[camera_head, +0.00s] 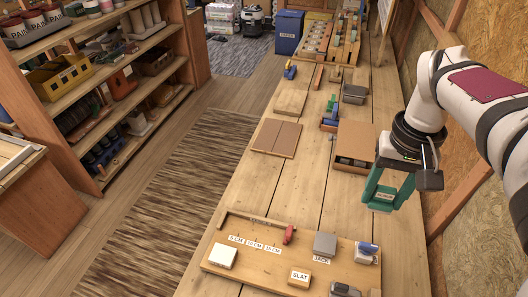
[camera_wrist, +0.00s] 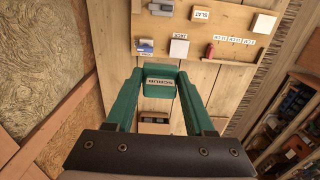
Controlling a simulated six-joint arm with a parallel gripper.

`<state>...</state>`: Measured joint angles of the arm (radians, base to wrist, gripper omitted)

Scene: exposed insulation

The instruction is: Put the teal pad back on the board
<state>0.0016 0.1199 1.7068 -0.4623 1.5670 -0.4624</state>
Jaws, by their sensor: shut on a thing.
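The teal pad (camera_wrist: 160,82), with a white label reading SCRUB, is held between the two teal fingers of my gripper (camera_wrist: 160,76). In the head view my gripper (camera_head: 385,194) hangs above the right side of the workbench, with the pad (camera_head: 383,197) low between its fingertips. The wooden board (camera_head: 262,262) lies flat at the near end of the bench, and the pad is apart from it, up and to the right. The board (camera_wrist: 225,29) also shows along the top of the wrist view. It carries a SLAT block (camera_head: 299,279), a grey block (camera_head: 325,242) by the JACK label and a white block (camera_head: 222,256).
A red piece (camera_head: 289,234) and a blue-and-white piece (camera_head: 367,249) also sit on the board. An open cardboard box (camera_head: 367,146) stands behind my gripper. A brown panel (camera_head: 277,138) lies to its left. Bare bench lies between the panel and the board.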

